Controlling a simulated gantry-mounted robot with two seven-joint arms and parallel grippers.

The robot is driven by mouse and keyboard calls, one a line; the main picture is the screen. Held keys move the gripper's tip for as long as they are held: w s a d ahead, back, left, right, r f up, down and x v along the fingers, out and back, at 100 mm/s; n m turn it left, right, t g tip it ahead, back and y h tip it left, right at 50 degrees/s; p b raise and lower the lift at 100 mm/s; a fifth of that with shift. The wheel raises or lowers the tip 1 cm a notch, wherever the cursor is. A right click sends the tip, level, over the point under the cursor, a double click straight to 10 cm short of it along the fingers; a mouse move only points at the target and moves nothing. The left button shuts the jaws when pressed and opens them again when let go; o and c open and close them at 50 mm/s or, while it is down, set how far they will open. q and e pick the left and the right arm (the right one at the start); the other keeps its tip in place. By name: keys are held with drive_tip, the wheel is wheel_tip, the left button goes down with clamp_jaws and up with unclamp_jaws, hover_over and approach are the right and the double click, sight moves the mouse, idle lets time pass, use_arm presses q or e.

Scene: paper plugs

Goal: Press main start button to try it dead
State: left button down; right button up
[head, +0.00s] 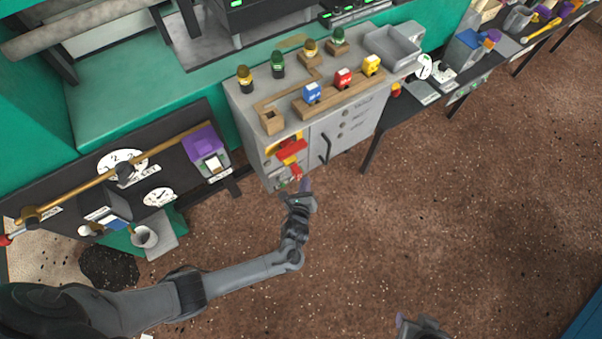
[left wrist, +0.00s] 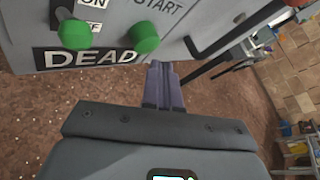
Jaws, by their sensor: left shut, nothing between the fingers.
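The grey cabinet (head: 300,150) has a front panel that shows close up in the left wrist view. There a green round button (left wrist: 146,38) sits by the lettering START. A second green round piece (left wrist: 75,33) sits by a switch (left wrist: 66,12) marked ON and OFF, above a DEAD label (left wrist: 88,57). My left gripper (head: 305,186) is shut and empty in front of the panel's lower part. Its fingertips (left wrist: 160,66) are just below the START button in the wrist view; I cannot tell whether they touch it. My right gripper (head: 422,326) is partly cut off at the bottom edge.
A red handle (head: 290,150) juts from the cabinet front above my left gripper. A black door handle (head: 325,148) is to its right. Colored plugs, such as a blue one (head: 311,93), stand on top. A dark board (head: 160,185) is at left. The brown floor (head: 430,200) is clear.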

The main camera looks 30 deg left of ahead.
use_arm(q)
drive_tip(key=d, duration=0.1)
drive_tip(key=s+d, duration=0.1)
drive_tip(key=d, duration=0.1)
drive_tip(key=s+d+p, duration=0.1)
drive_tip(key=shift+s+d, duration=0.2)
drive_tip(key=shift+s, duration=0.05)
idle(0.8)
